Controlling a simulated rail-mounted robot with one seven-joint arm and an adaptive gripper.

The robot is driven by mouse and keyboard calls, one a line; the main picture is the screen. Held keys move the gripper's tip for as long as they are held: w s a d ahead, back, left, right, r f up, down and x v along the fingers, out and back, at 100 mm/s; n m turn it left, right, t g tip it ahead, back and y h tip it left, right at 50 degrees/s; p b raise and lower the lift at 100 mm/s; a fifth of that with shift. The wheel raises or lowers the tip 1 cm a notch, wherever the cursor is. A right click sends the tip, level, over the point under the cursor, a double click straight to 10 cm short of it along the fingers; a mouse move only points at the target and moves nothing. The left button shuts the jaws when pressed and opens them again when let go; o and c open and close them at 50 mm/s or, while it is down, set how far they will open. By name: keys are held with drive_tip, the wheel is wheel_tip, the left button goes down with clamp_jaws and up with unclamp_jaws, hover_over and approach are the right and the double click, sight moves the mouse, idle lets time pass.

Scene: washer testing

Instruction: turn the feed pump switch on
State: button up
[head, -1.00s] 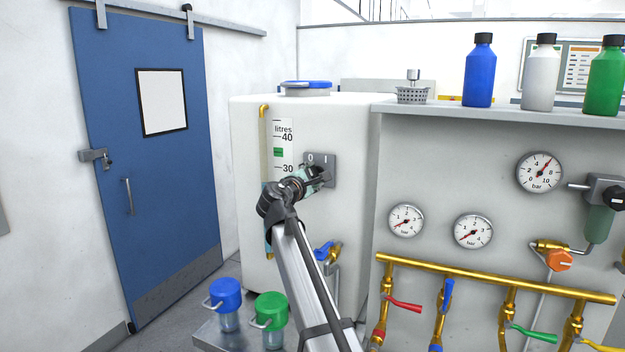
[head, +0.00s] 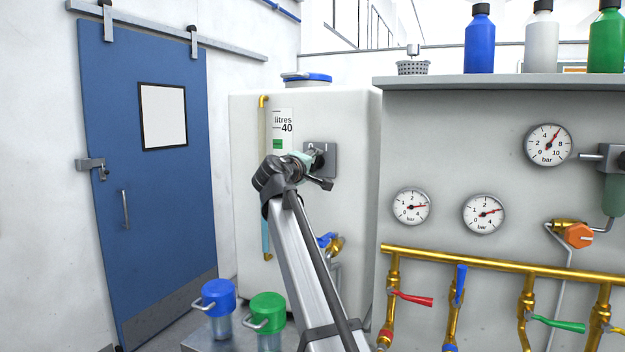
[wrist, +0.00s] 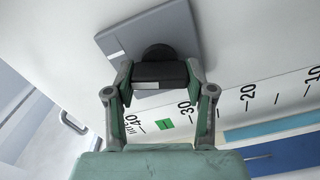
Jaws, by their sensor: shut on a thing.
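The pump switch is a grey plate (head: 329,174) on the front of the white tank, right of the litre scale. In the wrist view the plate (wrist: 118,40) is seen close up, with a round black knob base and a black handle bar (wrist: 160,72). My gripper (wrist: 158,76) is shut on this handle, one finger at each end. In the head view my gripper (head: 318,161) covers part of the plate and most of the knob.
Two small gauges (head: 411,207) (head: 483,214) on the panel have needles pointing right. A larger gauge (head: 548,145) is higher up. Brass pipework (head: 470,260) with coloured valves runs below. Blue (head: 216,297) and green (head: 267,311) lidded jars stand low beside my arm.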

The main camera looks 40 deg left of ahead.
drive_tip(key=shift+m+b, duration=1)
drive_tip(key=shift+b, duration=0.15)
drive_tip(key=shift+r, duration=0.1)
drive_tip(key=o, duration=1.2)
drive_tip(key=shift+c, duration=0.2)
drive_tip(key=v, duration=1.2)
